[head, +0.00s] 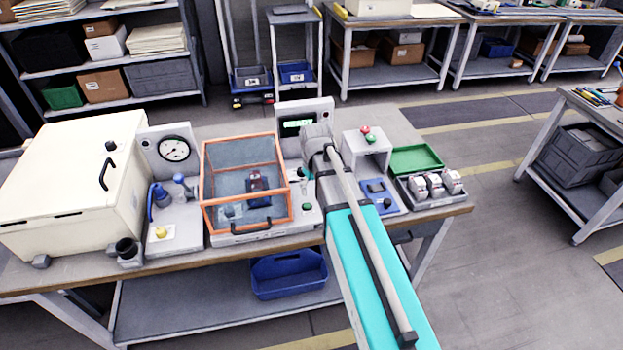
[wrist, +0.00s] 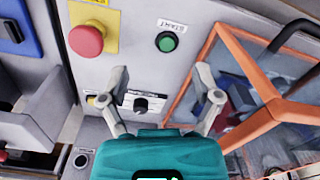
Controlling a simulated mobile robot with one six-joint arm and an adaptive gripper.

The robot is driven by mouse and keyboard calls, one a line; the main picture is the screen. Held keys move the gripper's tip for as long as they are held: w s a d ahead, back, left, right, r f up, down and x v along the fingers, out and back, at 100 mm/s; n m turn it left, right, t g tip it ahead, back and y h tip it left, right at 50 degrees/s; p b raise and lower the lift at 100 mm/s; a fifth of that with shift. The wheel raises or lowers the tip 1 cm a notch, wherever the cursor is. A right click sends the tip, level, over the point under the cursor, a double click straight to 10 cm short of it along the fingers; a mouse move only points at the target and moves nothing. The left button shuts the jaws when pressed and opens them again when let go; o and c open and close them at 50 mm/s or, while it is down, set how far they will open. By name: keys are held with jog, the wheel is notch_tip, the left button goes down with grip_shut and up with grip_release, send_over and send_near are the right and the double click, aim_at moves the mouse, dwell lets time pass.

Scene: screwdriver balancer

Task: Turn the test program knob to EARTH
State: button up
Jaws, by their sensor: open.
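The test program knob (wrist: 141,105) is small and black on a pale plate in the grey panel in the wrist view. Its label and pointer are too small to read. My gripper (wrist: 163,88) is open and empty above the panel. Its two fingers lie to either side of the knob, with the knob closer to the left finger; I see no contact. In the head view my arm covers the knob and most of the gripper. A lit green display (head: 297,123) stands behind the arm.
A green button (wrist: 167,42) and a red mushroom button (wrist: 86,40) on a yellow plate are on the same panel. The orange-framed guard (head: 245,140) stands beside it, close to the right finger in the wrist view. A green tray (head: 416,158) is at the bench's right.

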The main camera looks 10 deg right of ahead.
jog(key=s+f+m+b, duration=0.3)
jog(key=s, duration=0.9)
jog(key=shift+f+m, duration=0.3)
